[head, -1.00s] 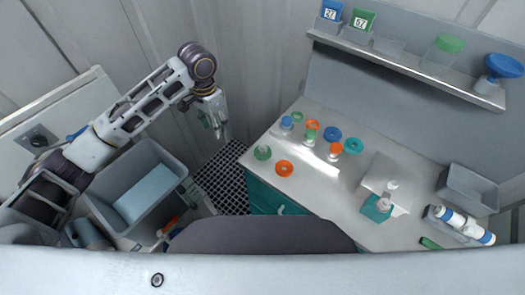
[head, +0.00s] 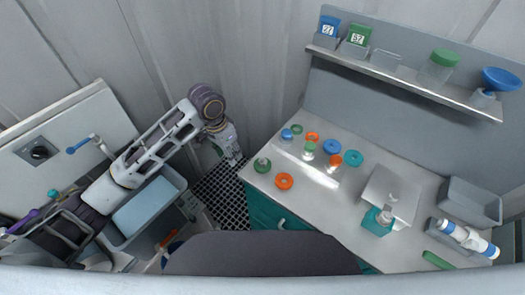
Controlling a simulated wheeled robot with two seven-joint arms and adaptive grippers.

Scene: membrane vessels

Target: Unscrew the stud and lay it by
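A teal block (head: 372,222) stands on the bench at the right, with a grey upright piece (head: 388,206) on it. This piece may be the stud, but I cannot tell for certain. My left gripper (head: 235,160) hangs over the dark floor grid, just left of the bench and well apart from the teal block. Its fingers are too small to tell whether they are open or shut, or hold anything. My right gripper is not in view.
Several coloured caps and rings, such as an orange ring (head: 284,181), lie on the bench (head: 325,205). A grey open bin (head: 470,203) and a blue-and-white cylinder (head: 466,238) are at the right. A shelf (head: 405,79) with containers runs above.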

